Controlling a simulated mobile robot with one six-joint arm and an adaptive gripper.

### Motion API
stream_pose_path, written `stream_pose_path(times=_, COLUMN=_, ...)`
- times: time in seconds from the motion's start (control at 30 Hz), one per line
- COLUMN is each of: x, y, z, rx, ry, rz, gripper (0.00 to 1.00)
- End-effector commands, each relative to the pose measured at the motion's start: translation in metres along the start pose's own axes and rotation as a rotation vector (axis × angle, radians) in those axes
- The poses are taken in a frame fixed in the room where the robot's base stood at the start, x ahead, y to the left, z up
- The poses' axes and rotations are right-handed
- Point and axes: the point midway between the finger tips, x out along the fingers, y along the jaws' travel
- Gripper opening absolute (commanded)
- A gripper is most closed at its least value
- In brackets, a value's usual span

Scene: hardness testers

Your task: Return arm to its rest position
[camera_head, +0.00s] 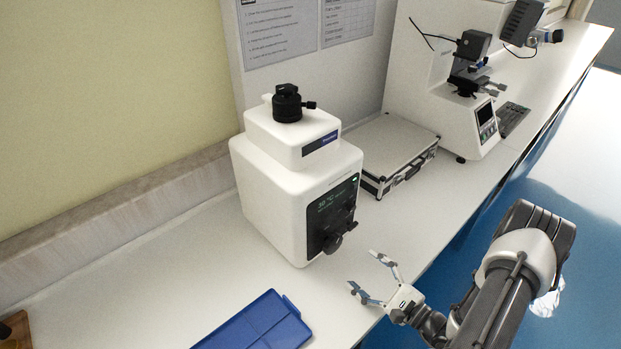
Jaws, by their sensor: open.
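My gripper (371,275) is open, with its two fingers spread apart. Nothing shows between the fingers. It is over the front edge of the white bench, to the right of the blue tray and in front of the white box-shaped machine. My arm (500,290) reaches in from the lower right, over the blue floor.
A white machine (267,192) with a dark screen and black knobs stands on the bench (120,290). A blue tray (262,328) lies at the front. A silver case (392,150) and a tester with a microscope head (440,95) stand farther back. Blue floor (545,205) is open at right.

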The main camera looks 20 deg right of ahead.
Motion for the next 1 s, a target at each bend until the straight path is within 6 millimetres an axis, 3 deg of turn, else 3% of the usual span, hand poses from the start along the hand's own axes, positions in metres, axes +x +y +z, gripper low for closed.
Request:
stream_pose_path(times=0.17, x=0.004, y=-0.002, z=0.007, rx=-0.009, ry=-0.018, rz=0.021, gripper=0.75)
stream_pose_path(times=0.27, x=0.016, y=-0.007, z=0.031, rx=-0.037, ry=-0.075, rz=0.099, gripper=0.75)
stream_pose_path(times=0.4, x=0.039, y=-0.009, z=0.095, rx=-0.112, ry=-0.212, rz=0.314, gripper=0.75)
stream_pose_path(times=0.57, x=0.048, y=0.005, z=0.174, rx=-0.229, ry=-0.349, rz=0.613, gripper=0.75)
stream_pose_path(times=0.8, x=0.026, y=0.034, z=0.265, rx=-0.482, ry=-0.456, rz=1.036, gripper=0.75)
stream_pose_path(times=1.0, x=-0.009, y=0.048, z=0.309, rx=-0.776, ry=-0.457, rz=1.325, gripper=0.75)
